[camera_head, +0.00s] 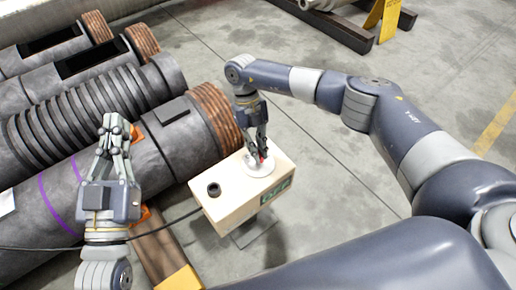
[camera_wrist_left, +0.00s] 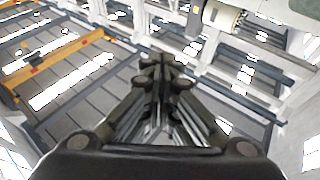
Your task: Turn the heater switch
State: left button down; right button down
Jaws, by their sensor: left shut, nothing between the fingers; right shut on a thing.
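A light beige heater box (camera_head: 228,208) stands on a stand beside the end of the large grey barrel. On its top is a round white dial plate (camera_head: 259,165) with a small red part at its middle, the switch. My right gripper (camera_head: 261,158) points down over the plate and is shut on the switch, which its fingers mostly hide. My left gripper (camera_head: 113,120) is shut and empty, pointing up above the barrel. Its closed fingers also show in the left wrist view (camera_wrist_left: 162,62), with nothing between them.
Large grey barrels (camera_head: 175,139) with copper-coloured threaded ends lie at the left. A black cable (camera_head: 166,228) runs left from the box, near a round black socket (camera_head: 214,189) on its top. Open concrete floor (camera_head: 330,160) lies right of the box.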

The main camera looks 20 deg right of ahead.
pick_arm(q)
jog(key=shift+s+r, duration=0.2)
jog(key=shift+r, duration=0.35)
pick_arm(e)
jog(key=shift+n+h, duration=0.5)
jog(key=shift+n, duration=0.6)
jog(key=shift+a, duration=0.1)
jog(key=c, duration=1.7)
grip_release()
pick_arm(q)
jog(key=shift+r+t+h, duration=0.1)
jog(key=shift+t+h, duration=0.2)
pick_arm(e)
jog(key=shift+o, duration=0.2)
jog(key=v, duration=1.2)
jog(key=shift+s, duration=0.2)
pick_arm(q)
jog(key=shift+s, duration=0.1)
pick_arm(e)
jog(key=shift+s, duration=0.1)
